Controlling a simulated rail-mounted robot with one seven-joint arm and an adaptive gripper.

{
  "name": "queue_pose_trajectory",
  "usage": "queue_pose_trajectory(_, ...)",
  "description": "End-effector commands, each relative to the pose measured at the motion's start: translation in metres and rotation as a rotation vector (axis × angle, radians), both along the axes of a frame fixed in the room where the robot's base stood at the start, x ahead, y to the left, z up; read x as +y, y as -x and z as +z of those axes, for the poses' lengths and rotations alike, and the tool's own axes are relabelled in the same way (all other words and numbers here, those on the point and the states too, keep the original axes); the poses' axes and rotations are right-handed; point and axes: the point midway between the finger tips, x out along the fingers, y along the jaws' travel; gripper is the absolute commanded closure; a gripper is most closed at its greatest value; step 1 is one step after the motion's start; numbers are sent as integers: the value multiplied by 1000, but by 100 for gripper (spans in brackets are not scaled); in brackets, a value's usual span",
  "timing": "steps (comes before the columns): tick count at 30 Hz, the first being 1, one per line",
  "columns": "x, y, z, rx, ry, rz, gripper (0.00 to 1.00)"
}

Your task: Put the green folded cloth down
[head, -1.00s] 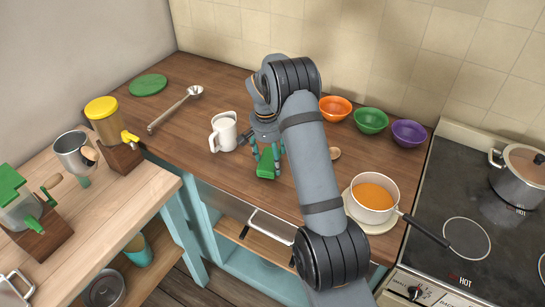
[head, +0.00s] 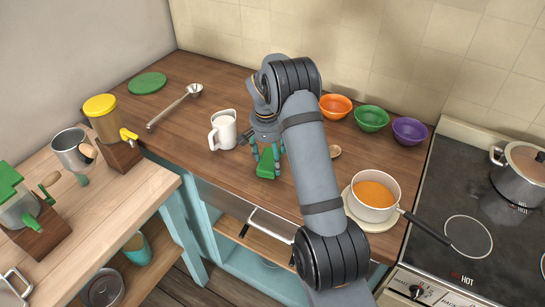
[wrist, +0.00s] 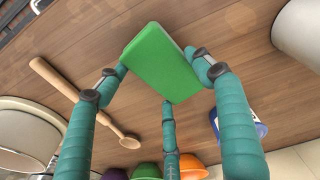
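The green folded cloth (head: 267,171) lies near the front edge of the wooden counter, below my gripper (head: 268,158). In the wrist view the cloth (wrist: 160,62) shows as a flat green block against the wood. The teal fingers of my gripper (wrist: 160,75) are spread wide around it, two at its sides and one at its lower edge. The tips look close to the cloth's edges; whether any touches is unclear. My arm covers part of the counter to the right in the head view.
A white mug (head: 223,131) stands just left of my gripper. A wooden spoon (wrist: 80,98) and a saucepan of orange soup (head: 374,192) are to its right in the head view. Orange (head: 336,106), green (head: 371,118) and purple (head: 409,131) bowls stand behind. Counter left of the mug has free room.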

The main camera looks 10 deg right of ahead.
Motion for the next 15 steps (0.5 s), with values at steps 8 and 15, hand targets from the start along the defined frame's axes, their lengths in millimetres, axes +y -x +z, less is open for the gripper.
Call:
queue_pose_trajectory(8, 0, 0, 0, 0, 0, 0, 16)
queue_pose_trajectory(15, 0, 0, 0, 0, 0, 0, 13)
